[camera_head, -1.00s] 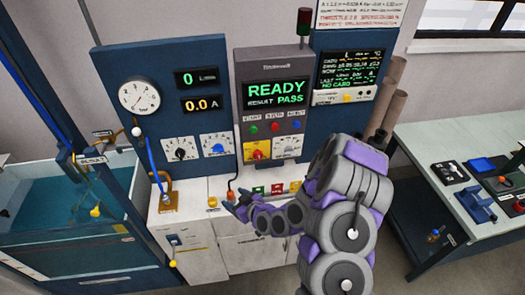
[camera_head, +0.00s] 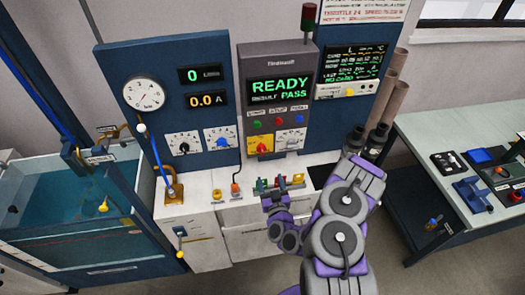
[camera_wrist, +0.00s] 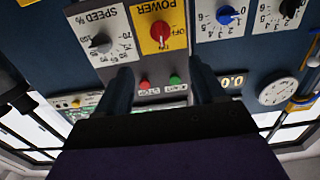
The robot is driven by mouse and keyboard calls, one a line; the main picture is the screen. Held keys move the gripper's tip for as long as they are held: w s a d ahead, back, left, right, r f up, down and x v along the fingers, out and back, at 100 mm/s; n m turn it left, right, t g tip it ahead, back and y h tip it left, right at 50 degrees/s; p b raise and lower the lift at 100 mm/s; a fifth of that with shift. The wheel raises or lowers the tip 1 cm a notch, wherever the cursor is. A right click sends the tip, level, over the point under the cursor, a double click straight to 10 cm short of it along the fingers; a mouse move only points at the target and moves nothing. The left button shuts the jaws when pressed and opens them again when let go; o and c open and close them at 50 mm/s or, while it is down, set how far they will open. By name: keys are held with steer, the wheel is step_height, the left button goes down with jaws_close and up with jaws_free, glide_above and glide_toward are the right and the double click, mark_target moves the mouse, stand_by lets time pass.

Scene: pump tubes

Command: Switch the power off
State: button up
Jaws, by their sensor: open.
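The power switch is a yellow plate (camera_head: 259,144) with a red knob (camera_head: 262,149), low on the grey console. In the wrist view, which is upside down, the yellow plate (camera_wrist: 174,14) marked POWER and its red knob (camera_wrist: 160,36) lie beyond and between my fingers. I cannot tell for sure which mark the knob points to. My gripper (camera_head: 277,186) is open and empty, in front of and below the switch in the head view. Its two spread fingers show in the wrist view (camera_wrist: 162,86), apart from the panel.
The console screen (camera_head: 281,90) reads READY, RESULT PASS. Green, red and blue buttons (camera_head: 280,122) sit above the switch; a speed dial (camera_head: 290,140) is beside it. Small coloured items stand on the white bench (camera_head: 205,215). A water tank (camera_head: 60,205) is left, a side table (camera_head: 440,135) right.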

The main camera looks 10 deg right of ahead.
steer(key=w+b, duration=0.1)
steer(key=w, duration=0.1)
steer(key=b, duration=0.6)
glide_toward(262, 152)
steer(key=w, duration=0.1)
steer(key=w+b, duration=0.2)
steer(key=b, duration=0.1)
steer(key=w+b, duration=0.2)
steer(key=b, duration=0.2)
steer(key=shift+w+d+f, duration=0.1)
steer(key=shift+w+f, duration=0.05)
steer(key=shift+f, duration=0.05)
steer(key=shift+w+r, duration=0.15)
steer(key=shift+w, duration=2.75)
steer(key=shift+c, duration=0.3)
steer(key=c, duration=1)
